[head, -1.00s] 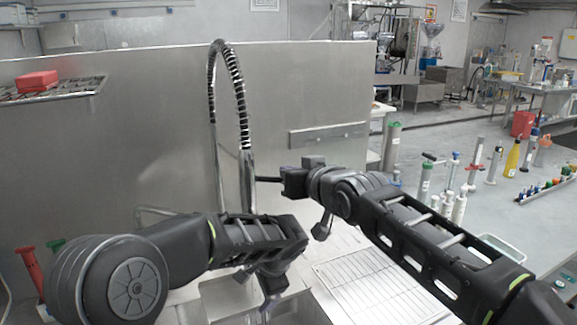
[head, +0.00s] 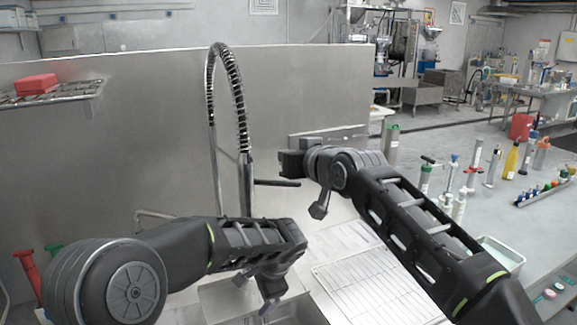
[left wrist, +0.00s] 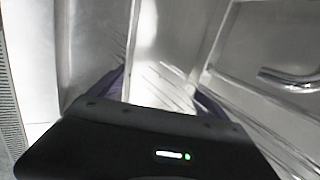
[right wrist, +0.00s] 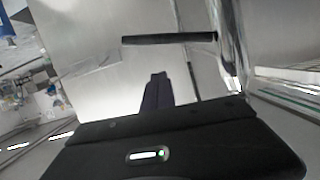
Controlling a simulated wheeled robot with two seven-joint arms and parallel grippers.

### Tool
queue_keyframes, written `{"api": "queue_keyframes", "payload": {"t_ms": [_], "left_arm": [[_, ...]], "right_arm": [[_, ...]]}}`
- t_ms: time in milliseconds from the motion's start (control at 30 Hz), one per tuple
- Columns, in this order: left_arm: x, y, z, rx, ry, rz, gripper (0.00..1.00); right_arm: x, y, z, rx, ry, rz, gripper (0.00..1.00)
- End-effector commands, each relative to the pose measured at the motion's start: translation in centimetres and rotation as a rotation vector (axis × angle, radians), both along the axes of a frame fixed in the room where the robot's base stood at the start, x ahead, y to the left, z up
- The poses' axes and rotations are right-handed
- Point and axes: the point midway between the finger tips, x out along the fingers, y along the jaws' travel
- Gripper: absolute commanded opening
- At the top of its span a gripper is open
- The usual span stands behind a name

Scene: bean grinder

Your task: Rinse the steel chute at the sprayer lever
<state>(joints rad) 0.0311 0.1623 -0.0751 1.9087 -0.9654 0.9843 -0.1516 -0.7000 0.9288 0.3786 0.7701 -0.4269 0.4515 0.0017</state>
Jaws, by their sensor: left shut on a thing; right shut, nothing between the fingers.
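The steel chute (left wrist: 163,50) shows in the left wrist view between the purple fingers of my left gripper (left wrist: 162,92), which is shut on it. In the head view my left gripper (head: 268,298) is low over the sink; the chute is mostly hidden by the arm. Thin pale streaks cross the chute; I cannot tell whether they are water. The dark sprayer lever (head: 277,183) sticks out right from the tall coiled sprayer (head: 240,105). It also shows in the right wrist view (right wrist: 170,39), ahead of my right gripper (right wrist: 156,90), which is shut, empty and apart from it.
A steel panel (head: 120,150) stands behind the sprayer. A wire drainer (head: 365,285) lies right of the sink, under my right arm. A red box (head: 37,84) sits on the left wall shelf. Several bottles and cylinders stand on the right counter (head: 445,150).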

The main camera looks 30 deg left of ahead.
Motion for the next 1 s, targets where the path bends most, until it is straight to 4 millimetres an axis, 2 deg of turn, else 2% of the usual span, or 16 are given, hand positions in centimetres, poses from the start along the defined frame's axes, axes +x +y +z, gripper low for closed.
{"api": "queue_keyframes", "payload": {"t_ms": [233, 600, 733, 1000], "left_arm": [[0.0, 0.0, 0.1, 0.000, -0.001, -0.001, 0.25], [0.0, 0.0, 0.1, 0.000, -0.001, -0.001, 0.25], [0.0, 0.0, 0.1, 0.000, -0.001, -0.001, 0.25], [0.0, 0.0, 0.1, 0.000, -0.001, -0.001, 0.25]], "right_arm": [[-1.3, -2.3, 0.7, -0.002, -0.003, -0.001, 0.00], [-4.3, -7.4, 2.2, 0.000, -0.002, -0.002, 0.00], [-4.8, -8.2, 2.3, -0.001, -0.001, -0.002, 0.00], [-5.0, -8.3, 2.3, -0.002, 0.000, -0.001, 0.00]]}}
